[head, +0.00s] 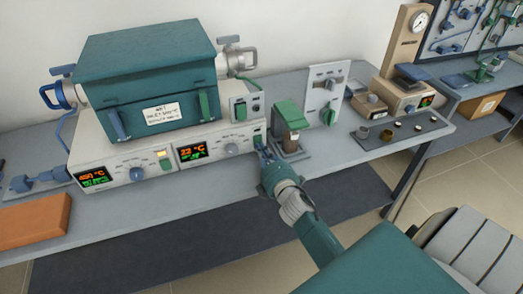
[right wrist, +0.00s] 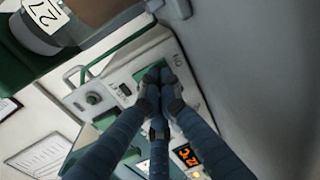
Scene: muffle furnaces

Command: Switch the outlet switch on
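The furnace control box (head: 215,150) stands on the bench under the teal furnace (head: 150,60). A small green switch (head: 257,136) sits at the right end of its front. My right gripper (head: 263,152) is at that end, just below the green switch. In the right wrist view its fingertips (right wrist: 160,75) are together, with nothing seen between them, against or close before a pale panel (right wrist: 115,73) marked "ON". The fingers hide the panel part behind them; contact cannot be told. My left gripper is not in view.
A green-and-brown device (head: 290,125) stands right beside my right gripper. Behind it is an upright panel (head: 322,90) with a green knob. An orange block (head: 35,220) lies at the left.

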